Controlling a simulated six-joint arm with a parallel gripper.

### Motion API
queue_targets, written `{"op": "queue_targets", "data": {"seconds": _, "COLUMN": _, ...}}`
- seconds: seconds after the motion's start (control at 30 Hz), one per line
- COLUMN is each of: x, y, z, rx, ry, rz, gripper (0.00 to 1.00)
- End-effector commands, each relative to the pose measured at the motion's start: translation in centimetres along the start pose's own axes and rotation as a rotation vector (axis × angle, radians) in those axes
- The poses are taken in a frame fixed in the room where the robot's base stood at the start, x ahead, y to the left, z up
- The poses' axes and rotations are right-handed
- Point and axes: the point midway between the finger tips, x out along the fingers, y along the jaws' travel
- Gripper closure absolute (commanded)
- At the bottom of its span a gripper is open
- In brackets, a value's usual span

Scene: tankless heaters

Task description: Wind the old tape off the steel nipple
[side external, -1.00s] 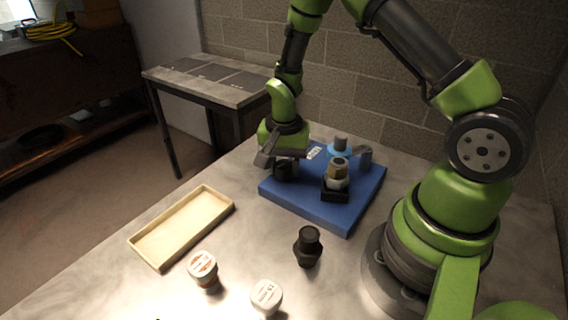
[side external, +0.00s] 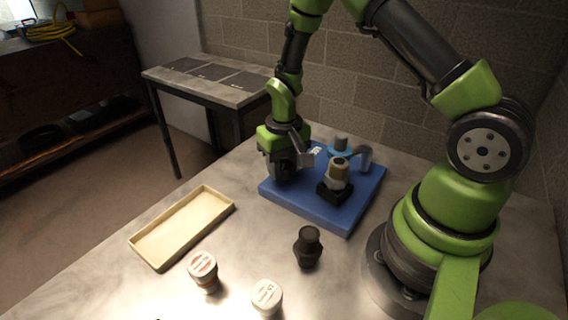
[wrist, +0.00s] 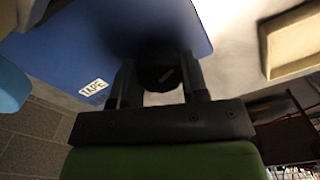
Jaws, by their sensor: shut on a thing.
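My gripper (side external: 290,170) is over the left corner of the blue board (side external: 335,218). Its two fingers are shut on a dark round knob (wrist: 158,72), seen between them in the wrist view. A label reading TAPE (wrist: 93,88) lies on the board beside it. To the right, a black square holder (side external: 333,195) on the board carries an upright fitting (side external: 338,174) with a pale band and a tan top. I cannot tell whether this is the steel nipple or whether the band is tape. The gripper largely hides the knob in the side view.
A blue round part (side external: 340,147) and a grey fitting (side external: 364,158) stand at the board's back. In front are a black fitting (side external: 307,247), two white-lidded tubs (side external: 203,270) (side external: 266,297) and an empty wooden tray (side external: 183,228). The table between tray and board is clear.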

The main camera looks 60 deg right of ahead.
Motion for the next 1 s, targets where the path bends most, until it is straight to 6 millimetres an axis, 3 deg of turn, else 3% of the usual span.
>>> {"op": "queue_targets", "data": {"seconds": 0.33, "x": -0.06, "y": -0.01, "z": 0.01, "rx": -0.134, "ry": 0.0, "rz": 0.0, "gripper": 0.83}}
{"op": "queue_targets", "data": {"seconds": 0.87, "x": -0.06, "y": -0.01, "z": 0.01, "rx": -0.154, "ry": 0.0, "rz": 0.0, "gripper": 0.83}}
{"op": "queue_targets", "data": {"seconds": 0.9, "x": -0.06, "y": 0.0, "z": 0.01, "rx": -0.154, "ry": 0.0, "rz": 0.0, "gripper": 0.5}}
{"op": "queue_targets", "data": {"seconds": 1.0, "x": -0.05, "y": 0.0, "z": 0.01, "rx": -0.154, "ry": 0.0, "rz": 0.0, "gripper": 0.33}}
